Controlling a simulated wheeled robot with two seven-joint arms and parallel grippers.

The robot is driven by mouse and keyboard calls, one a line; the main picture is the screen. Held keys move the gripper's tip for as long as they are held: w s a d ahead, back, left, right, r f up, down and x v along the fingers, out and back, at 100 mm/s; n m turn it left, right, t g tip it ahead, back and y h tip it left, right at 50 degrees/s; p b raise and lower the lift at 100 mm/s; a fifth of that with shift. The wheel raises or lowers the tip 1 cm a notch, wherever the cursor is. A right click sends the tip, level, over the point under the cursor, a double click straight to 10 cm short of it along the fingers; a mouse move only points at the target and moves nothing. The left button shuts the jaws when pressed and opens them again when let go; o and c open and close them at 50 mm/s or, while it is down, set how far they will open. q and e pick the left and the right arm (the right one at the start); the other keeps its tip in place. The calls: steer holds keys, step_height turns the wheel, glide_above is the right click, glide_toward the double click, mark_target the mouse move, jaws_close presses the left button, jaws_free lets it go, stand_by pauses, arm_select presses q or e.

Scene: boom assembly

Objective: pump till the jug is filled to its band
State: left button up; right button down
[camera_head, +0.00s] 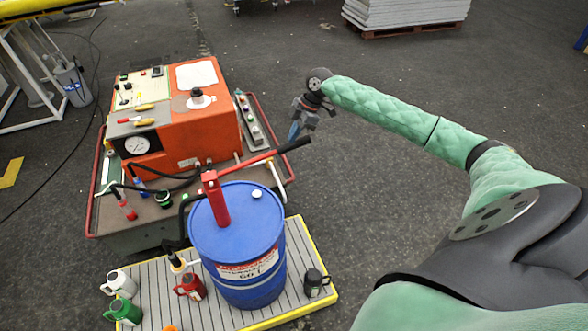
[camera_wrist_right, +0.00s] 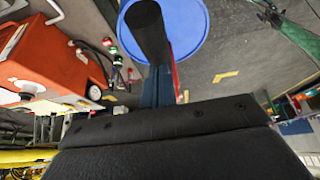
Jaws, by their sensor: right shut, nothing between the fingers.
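A red hand pump (camera_head: 215,200) stands on a blue drum (camera_head: 240,245). Its red lever (camera_head: 245,163) slants up to the right and ends in a black grip (camera_head: 296,144). My right gripper (camera_head: 294,131) is shut and empty, its blue fingers close by the grip. In the right wrist view the black grip (camera_wrist_right: 148,30) lies just past the fingertips (camera_wrist_right: 158,72); I cannot tell whether they touch. A dark spout (camera_head: 175,258) hangs left of the drum, by a red jug (camera_head: 191,288). The jug's level and band cannot be made out. My left gripper is out of view.
A white jug (camera_head: 119,283), a green jug (camera_head: 124,312) and a black jug (camera_head: 314,283) stand on the slatted, yellow-edged platform (camera_head: 292,235). An orange machine (camera_head: 185,110) on a red-railed cart stands behind the drum. The floor to the right is clear.

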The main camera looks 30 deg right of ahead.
mark_target(294, 148)
step_height(294, 148, down, 3)
steer(key=shift+r+b, duration=0.1)
steer(key=shift+b, duration=0.35)
step_height(294, 148, down, 3)
steer(key=shift+f+b, duration=0.15)
steer(key=shift+b, duration=0.45)
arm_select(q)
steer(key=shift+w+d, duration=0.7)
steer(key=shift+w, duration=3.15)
arm_select(e)
step_height(294, 148, up, 3)
steer(key=p, duration=0.2)
steer(key=shift+f+p, duration=0.15)
steer(key=shift+p, duration=0.25)
step_height(294, 148, up, 5)
steer(key=p, duration=0.3)
steer(key=shift+r, duration=0.2)
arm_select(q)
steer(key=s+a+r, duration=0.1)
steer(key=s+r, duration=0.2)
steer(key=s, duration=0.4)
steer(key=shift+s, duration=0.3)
arm_select(e)
step_height(294, 148, up, 7)
steer(key=shift+r, duration=0.2)
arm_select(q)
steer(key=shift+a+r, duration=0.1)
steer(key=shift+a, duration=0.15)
